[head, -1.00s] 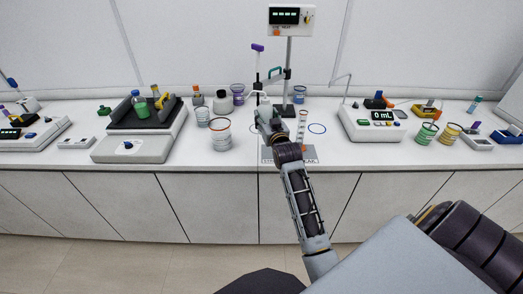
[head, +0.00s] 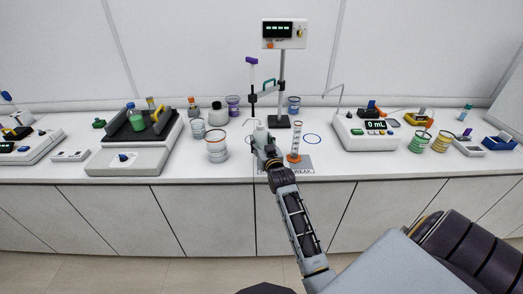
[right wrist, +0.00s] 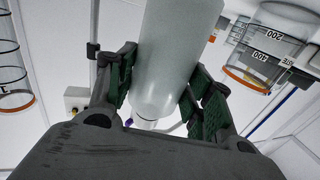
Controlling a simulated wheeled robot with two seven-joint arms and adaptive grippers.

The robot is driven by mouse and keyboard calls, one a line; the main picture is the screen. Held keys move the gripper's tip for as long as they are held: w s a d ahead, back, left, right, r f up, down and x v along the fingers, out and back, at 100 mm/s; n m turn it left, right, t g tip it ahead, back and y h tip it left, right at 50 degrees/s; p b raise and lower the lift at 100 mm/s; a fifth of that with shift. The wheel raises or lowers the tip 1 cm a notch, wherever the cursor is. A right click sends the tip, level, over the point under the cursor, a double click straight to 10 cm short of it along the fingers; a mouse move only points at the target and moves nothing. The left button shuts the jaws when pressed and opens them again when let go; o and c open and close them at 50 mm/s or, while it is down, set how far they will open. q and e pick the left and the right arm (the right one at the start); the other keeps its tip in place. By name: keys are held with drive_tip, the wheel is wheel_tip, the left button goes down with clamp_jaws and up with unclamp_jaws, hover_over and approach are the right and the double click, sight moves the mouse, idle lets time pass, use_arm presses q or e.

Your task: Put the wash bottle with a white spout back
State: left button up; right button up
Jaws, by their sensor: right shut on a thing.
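The wash bottle (head: 261,133) is a pale, whitish bottle with a thin white spout pointing left at its top. My right gripper (head: 265,149) is shut on it, in front of the metal stand at mid-bench. In the right wrist view the bottle's smooth pale body (right wrist: 172,50) lies between the green-padded fingers of the right gripper (right wrist: 160,92). I cannot tell whether the bottle's base touches the bench; the gripper and arm hide it. A blue ring (head: 320,140) is marked on the bench to the right. My left gripper is not in view.
An orange-based graduated cylinder (head: 295,157) stands on a grey labelled mat (head: 304,168), close right of the gripper. An orange-rimmed beaker (head: 216,151) stands to the left. A tall stand with a display (head: 284,34) is behind.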

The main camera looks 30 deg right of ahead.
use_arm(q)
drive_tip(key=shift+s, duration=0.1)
use_arm(e)
drive_tip(key=shift+f, duration=1.8)
drive_tip(key=shift+f, duration=0.1)
drive_tip(key=o, duration=0.7)
drive_tip(key=shift+c, duration=0.2)
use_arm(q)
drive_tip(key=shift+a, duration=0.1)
use_arm(e)
drive_tip(key=shift+s, duration=0.1)
drive_tip(key=shift+v, duration=3.3)
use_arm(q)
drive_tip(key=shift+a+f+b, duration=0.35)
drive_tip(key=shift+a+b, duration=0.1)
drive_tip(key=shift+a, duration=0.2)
use_arm(e)
drive_tip(key=v, duration=0.5)
drive_tip(key=shift+s, duration=0.15)
